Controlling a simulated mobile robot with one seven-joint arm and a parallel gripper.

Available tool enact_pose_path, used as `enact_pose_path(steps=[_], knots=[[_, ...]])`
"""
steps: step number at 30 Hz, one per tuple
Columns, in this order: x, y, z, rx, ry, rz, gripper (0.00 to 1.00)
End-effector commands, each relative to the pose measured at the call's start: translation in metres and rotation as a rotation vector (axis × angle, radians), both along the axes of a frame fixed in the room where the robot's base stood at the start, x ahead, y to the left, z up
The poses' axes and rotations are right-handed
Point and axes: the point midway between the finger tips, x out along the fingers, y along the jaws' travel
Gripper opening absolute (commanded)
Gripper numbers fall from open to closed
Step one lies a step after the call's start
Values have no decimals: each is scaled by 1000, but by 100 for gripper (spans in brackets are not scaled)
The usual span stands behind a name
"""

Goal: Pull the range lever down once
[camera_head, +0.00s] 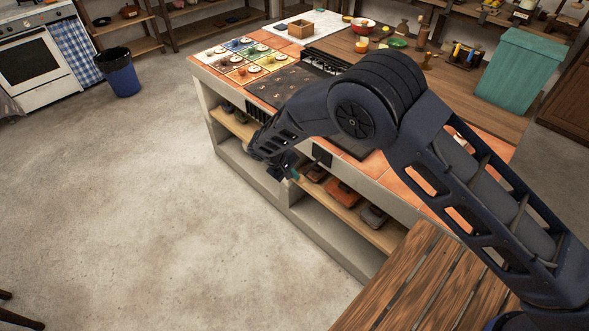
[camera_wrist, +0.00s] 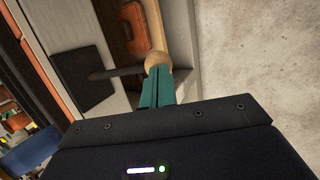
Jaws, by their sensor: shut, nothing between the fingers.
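The range lever's black plate (camera_head: 322,154) is on the front of the tiled counter, just below its top edge. In the wrist view the plate (camera_wrist: 83,78) shows at left, with a dark rod (camera_wrist: 118,73) running from it to a round wooden knob (camera_wrist: 157,60). My gripper (camera_head: 293,175) is in front of the counter, close to the lever. In the wrist view its teal fingers (camera_wrist: 157,86) are shut together, with their tips at the knob. Whether they touch the knob I cannot tell. In the head view the knob is hard to make out beside the fingers.
Below the lever is an open shelf (camera_head: 385,236) holding folded cloths and other items (camera_head: 342,194). A wooden slatted table (camera_head: 425,280) stands at lower right. The concrete floor (camera_head: 150,200) left of the counter is clear. A blue bin (camera_head: 123,78) stands farther back.

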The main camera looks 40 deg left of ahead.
Motion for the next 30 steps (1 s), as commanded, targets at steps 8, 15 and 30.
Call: enact_pose_path(steps=[8,15,30], knots=[[2,0,-16,0,7,-3,0],[3,0,-20,0,7,-2,0],[-1,0,-15,-2,8,-3,0]])
